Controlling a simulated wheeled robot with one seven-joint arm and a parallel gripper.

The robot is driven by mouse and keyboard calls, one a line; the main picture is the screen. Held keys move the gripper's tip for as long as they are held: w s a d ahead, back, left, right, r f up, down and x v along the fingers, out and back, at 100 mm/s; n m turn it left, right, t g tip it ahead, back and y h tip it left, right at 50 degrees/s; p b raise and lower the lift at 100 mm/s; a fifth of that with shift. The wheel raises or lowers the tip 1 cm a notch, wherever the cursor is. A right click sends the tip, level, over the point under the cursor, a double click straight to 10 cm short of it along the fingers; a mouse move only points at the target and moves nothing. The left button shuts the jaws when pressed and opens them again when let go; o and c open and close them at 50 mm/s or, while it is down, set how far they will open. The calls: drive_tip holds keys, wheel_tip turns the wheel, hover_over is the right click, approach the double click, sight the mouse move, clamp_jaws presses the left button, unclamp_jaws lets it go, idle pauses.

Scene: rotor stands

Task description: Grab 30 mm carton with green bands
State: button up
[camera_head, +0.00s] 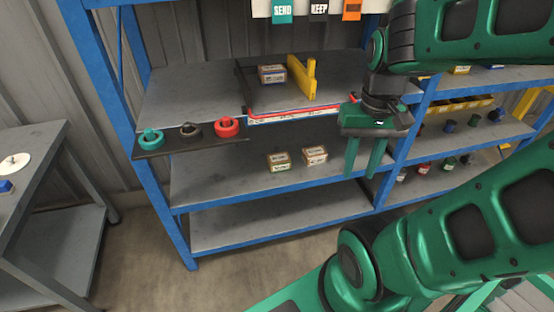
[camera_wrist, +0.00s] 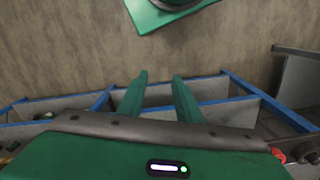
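Two small cartons stand on the middle shelf in the head view. The left carton (camera_head: 278,162) has a greenish lower edge; the right carton (camera_head: 315,155) looks brown and white. A third carton (camera_head: 271,74) stands on the upper shelf, beside a yellow divider. Their printed sizes are too small to read, so I cannot tell which is the 30 mm one. My gripper (camera_head: 364,172) is open and empty, pointing down in front of the shelf, right of the cartons. In the wrist view my gripper (camera_wrist: 159,78) shows two green fingers apart with nothing between them; no carton is visible there.
The blue-framed shelf's middle board (camera_head: 225,185) has free room around the cartons. A dark ledge (camera_head: 165,149) with teal, grey and red rings juts from the upper shelf's left. A yellow divider (camera_head: 302,75) stands above. A grey table (camera_head: 40,150) is at left.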

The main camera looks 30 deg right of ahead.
drive_tip(key=shift+o, duration=0.4)
drive_tip(key=shift+w+a, duration=0.2)
drive_tip(key=shift+a, duration=0.1)
